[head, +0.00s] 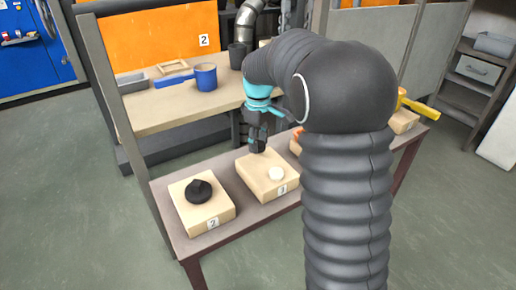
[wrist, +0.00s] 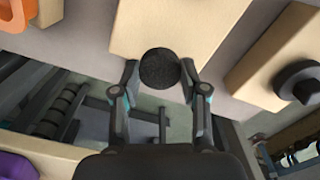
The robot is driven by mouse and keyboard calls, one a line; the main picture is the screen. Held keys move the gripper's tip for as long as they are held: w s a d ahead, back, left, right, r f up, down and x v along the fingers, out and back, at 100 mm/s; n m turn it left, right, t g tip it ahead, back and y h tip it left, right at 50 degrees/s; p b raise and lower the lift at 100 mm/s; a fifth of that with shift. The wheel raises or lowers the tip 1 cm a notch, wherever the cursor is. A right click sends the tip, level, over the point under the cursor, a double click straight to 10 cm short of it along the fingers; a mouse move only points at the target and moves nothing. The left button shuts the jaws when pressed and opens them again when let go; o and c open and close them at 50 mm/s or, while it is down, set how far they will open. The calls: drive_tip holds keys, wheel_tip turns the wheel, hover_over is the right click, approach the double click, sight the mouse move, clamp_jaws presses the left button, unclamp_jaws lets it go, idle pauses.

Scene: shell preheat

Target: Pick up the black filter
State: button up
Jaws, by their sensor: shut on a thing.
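The black filter (wrist: 159,69) is a round, dark, grainy-topped piece between my fingertips in the wrist view. My gripper (wrist: 160,76) is shut on it, with one finger on each side. In the head view my gripper (head: 257,145) points down at the back edge of the wooden block marked 3 (head: 262,190). The filter is hard to separate from the dark fingers there. I cannot tell whether it touches the block or hangs just above it.
A black cone-like piece (head: 199,191) sits on the wooden block marked 2 (head: 228,210), left of my gripper. Behind stands a workbench (head: 150,118) with a blue mug (head: 206,78). A gap separates the tables.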

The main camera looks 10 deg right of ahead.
drive_tip(key=s+d+r, duration=0.5)
drive_tip(key=d+r, duration=0.2)
drive_tip(key=d, duration=0.3)
drive_tip(key=shift+s+r, duration=0.3)
